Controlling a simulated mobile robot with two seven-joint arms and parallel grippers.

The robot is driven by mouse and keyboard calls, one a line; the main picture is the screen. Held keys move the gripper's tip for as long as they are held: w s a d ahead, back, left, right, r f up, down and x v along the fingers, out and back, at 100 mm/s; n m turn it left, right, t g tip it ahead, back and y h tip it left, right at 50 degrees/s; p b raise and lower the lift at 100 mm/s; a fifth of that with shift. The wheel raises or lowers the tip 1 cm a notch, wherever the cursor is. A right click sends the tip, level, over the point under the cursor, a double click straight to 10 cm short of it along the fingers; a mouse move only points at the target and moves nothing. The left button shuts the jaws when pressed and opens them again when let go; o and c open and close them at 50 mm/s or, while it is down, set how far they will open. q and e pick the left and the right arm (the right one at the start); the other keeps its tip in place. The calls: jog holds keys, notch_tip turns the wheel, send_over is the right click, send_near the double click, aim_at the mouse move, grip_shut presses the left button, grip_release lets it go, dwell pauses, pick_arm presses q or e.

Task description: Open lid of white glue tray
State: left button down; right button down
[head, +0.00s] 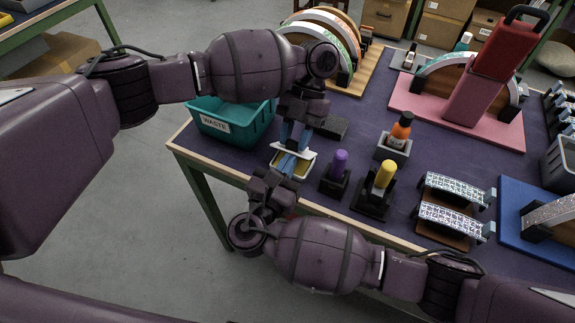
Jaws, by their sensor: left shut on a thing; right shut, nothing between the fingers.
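The white glue tray (307,167) stands near the front edge of the table, with a yellowish inside partly showing. Its white lid (277,147) shows as a thin pale strip at the tray's back, under my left gripper. My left gripper (294,143) reaches down from above and is shut on the lid; its fingers hide part of it. My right gripper (289,165) comes in from the front, shut and empty, with its blue fingers over the tray. Whether it touches the tray cannot be told.
A teal waste bin (236,122) stands left of the tray. A purple bottle (339,164), a yellow bottle (384,175) and an orange bottle (401,131) stand in holders to the right. Glittery arcs (453,220) lie farther right. The front table edge runs close by.

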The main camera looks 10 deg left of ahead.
pick_arm(q)
jog(key=shift+s+a+f, duration=0.1)
jog(key=shift+s+f, duration=0.05)
jog(key=shift+f, duration=0.05)
pick_arm(e)
jog(key=shift+w+d+r, duration=0.1)
jog(key=shift+w+r, duration=0.2)
jog(key=shift+r, duration=0.05)
pick_arm(q)
jog(key=c, duration=0.8)
grip_release()
pick_arm(e)
jog(key=shift+d, duration=0.1)
pick_arm(q)
jog(key=shift+a+f, duration=0.1)
